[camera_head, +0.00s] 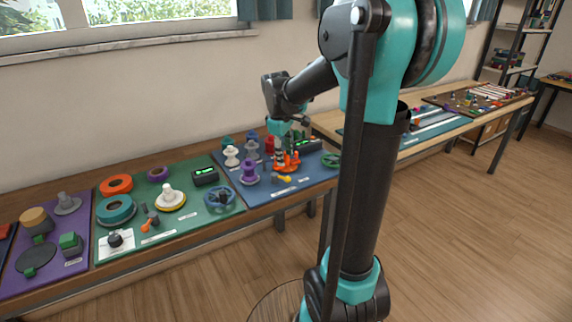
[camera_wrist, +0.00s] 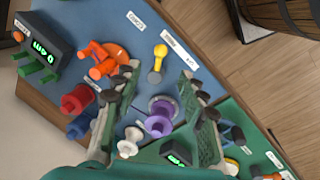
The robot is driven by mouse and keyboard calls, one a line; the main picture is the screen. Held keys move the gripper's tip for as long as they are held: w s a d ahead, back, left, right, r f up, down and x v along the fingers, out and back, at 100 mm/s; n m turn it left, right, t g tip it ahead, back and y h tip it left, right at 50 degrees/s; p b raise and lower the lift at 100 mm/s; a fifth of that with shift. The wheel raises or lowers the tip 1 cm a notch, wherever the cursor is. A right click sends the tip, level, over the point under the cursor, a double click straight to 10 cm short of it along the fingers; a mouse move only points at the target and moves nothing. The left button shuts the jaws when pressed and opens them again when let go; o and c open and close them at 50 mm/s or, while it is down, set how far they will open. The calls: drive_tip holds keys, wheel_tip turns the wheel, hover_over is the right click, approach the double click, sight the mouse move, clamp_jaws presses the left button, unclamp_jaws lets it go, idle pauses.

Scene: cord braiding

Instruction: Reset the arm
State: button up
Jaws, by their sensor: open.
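My gripper (camera_head: 283,128) hangs above the back part of the blue mat (camera_head: 318,176) in the head view. In the wrist view the two fingers of my gripper (camera_wrist: 163,85) are spread apart with nothing between the tips. Beyond and below them lie a purple spool (camera_wrist: 160,117) and a white spool (camera_wrist: 130,142). A red spool (camera_wrist: 75,98) and a blue spool (camera_wrist: 82,125) stand to the left. An orange stand (camera_wrist: 103,58) and a yellow piece (camera_wrist: 157,60) are on the same mat. My gripper partly hides things at the mat's back in the head view.
A dark box with a green display (camera_wrist: 40,55) stands on the blue mat. A green mat (camera_head: 180,232) and a purple mat (camera_head: 70,272) with several parts lie to the left. Another wooden table (camera_head: 470,122) stands to the right. The wooden floor in front looks clear.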

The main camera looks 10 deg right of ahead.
drive_tip(key=shift+s+r, duration=0.1)
drive_tip(key=shift+r, duration=0.65)
